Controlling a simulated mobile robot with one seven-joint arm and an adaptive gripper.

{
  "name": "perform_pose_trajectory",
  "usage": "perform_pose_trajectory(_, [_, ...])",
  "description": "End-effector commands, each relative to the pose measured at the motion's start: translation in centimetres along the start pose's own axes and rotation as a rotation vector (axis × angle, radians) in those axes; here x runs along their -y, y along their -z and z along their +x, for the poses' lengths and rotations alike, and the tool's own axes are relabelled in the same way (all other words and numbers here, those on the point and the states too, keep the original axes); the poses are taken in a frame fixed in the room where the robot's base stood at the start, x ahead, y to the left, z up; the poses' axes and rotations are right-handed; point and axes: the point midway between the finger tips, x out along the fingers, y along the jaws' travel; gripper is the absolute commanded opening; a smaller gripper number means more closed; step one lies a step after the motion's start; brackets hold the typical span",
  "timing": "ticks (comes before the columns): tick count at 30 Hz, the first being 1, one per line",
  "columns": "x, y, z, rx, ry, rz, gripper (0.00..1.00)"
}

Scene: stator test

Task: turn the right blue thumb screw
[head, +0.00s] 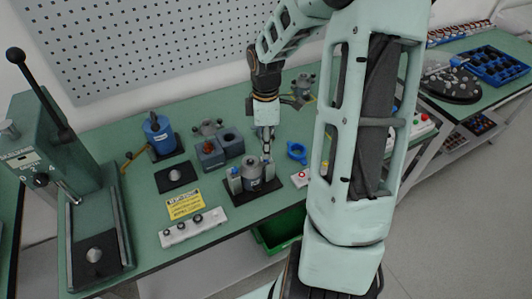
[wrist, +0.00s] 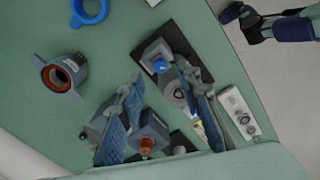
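The stator fixture is a grey metal part (head: 252,171) on a black base plate (head: 262,193), with a post on either side. The left post (head: 234,173) has a blue top. The right post is largely hidden behind my gripper (head: 266,148), which points down just above it. In the wrist view, a blue thumb screw (wrist: 160,66) shows on a grey block between the fingertips of my gripper (wrist: 160,80). The fingers, with blue pads, are spread apart on either side of it. Contact with the screw cannot be told.
A blue ring (head: 297,152) and a small box with a red button (head: 300,178) lie right of the fixture. Grey-blue blocks (head: 210,153), a yellow label (head: 185,204) and a white switch strip (head: 192,228) lie left. A lever press (head: 62,165) stands far left.

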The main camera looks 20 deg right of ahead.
Motion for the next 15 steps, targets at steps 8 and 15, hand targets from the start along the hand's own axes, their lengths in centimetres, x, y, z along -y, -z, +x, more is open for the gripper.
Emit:
perform_pose_trajectory(8, [0.0, 0.0, 3.7, 0.0, 0.001, 0.0, 0.32])
perform_pose_trajectory(15, [0.0, 0.0, 4.2, 0.0, -0.002, 0.0, 0.32])
